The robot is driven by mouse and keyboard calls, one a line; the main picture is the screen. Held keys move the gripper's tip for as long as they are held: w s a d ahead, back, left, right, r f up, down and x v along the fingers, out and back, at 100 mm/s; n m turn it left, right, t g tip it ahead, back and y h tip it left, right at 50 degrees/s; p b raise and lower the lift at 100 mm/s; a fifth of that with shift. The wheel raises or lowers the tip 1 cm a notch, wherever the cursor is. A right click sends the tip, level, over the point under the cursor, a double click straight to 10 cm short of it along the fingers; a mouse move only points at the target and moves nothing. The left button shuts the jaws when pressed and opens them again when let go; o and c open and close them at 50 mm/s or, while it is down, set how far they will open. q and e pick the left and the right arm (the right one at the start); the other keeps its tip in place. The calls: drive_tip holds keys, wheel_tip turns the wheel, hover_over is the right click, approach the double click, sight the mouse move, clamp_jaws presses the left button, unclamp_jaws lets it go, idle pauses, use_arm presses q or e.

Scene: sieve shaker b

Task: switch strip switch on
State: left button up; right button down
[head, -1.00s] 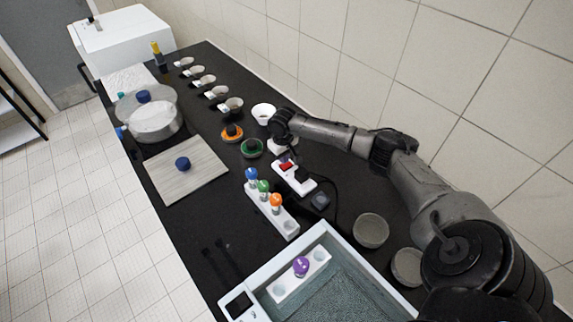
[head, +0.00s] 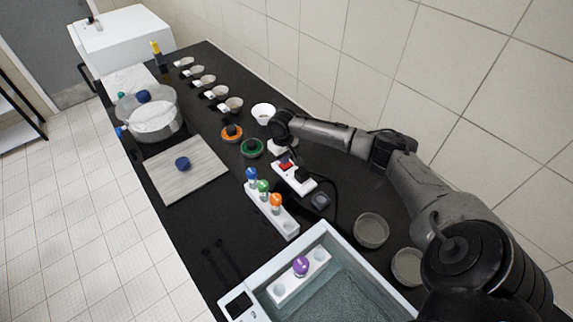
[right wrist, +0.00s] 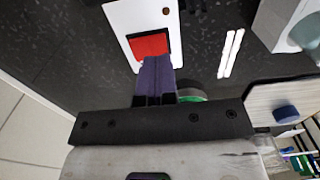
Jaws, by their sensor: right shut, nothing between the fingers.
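The white power strip (head: 294,179) lies on the black bench in the middle of the head view, with a red switch (head: 286,166) at its far end. In the right wrist view the strip (right wrist: 121,18) shows from above, and its red switch (right wrist: 149,46) is large and near the fingers. My right gripper (right wrist: 157,66) is shut and empty, its fingertips at the lower edge of the red switch; I cannot tell whether they touch it. In the head view the right gripper (head: 284,153) is over the switch end of the strip. My left gripper is not in view.
A white rack (head: 272,213) with blue, green and orange-capped tubes stands left of the strip. A dark plug (head: 320,200) and cord lie beside the strip. Green (head: 252,148) and orange (head: 232,133) dishes sit behind. A water bath (head: 330,235) is in front.

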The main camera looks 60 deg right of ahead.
drive_tip(key=shift+f, duration=0.4)
drive_tip(key=shift+f, duration=0.45)
idle(0.3)
drive_tip(key=shift+f, duration=0.25)
drive_tip(key=shift+r, duration=0.1)
drive_tip(key=shift+r+p, duration=0.55)
wheel_tip(320, 180, up, 5)
drive_tip(key=p, duration=0.6)
drive_tip(key=shift+r, duration=0.15)
drive_tip(key=shift+r+p, duration=0.3)
drive_tip(key=shift+p, duration=0.25)
drive_tip(key=shift+f, duration=0.1)
